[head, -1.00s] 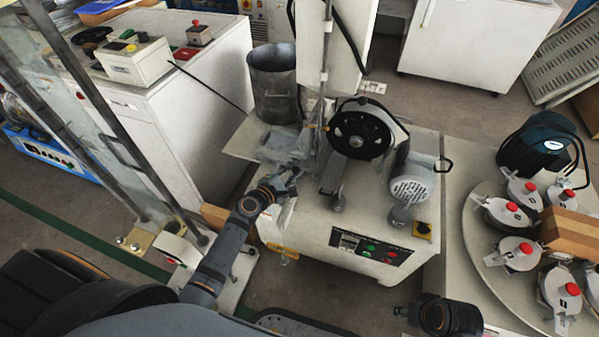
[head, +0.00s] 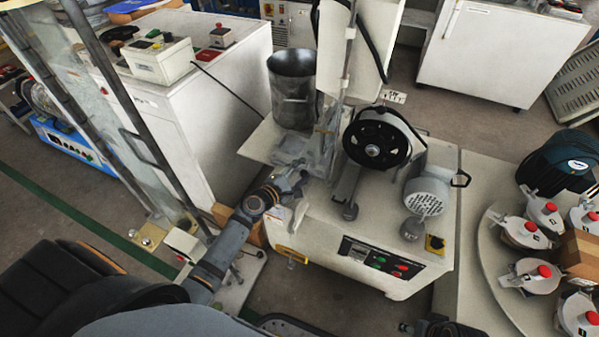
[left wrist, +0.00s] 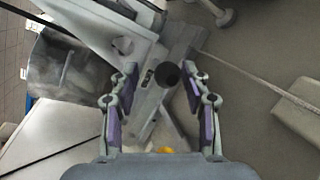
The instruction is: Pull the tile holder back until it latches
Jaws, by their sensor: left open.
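The tile holder looks like a grey metal bracket (left wrist: 150,103) with a round black knob (left wrist: 167,75) in the left wrist view. In the head view the grey metal parts (head: 292,150) at the machine's left side are small, and my gripper partly hides them. My left gripper (left wrist: 162,95) is open, with one finger on each side of the knob and bracket. I see gaps between the fingers and the knob. In the head view my left gripper (head: 293,178) is at the machine's front left corner. My right gripper is not clearly in view.
The white machine (head: 375,215) carries a black wheel (head: 377,142), a motor (head: 427,196) and front buttons. A metal bucket (head: 293,90) stands behind the holder. A round table (head: 490,240) with red-knobbed jars is at right. A glass panel frame (head: 130,130) stands left.

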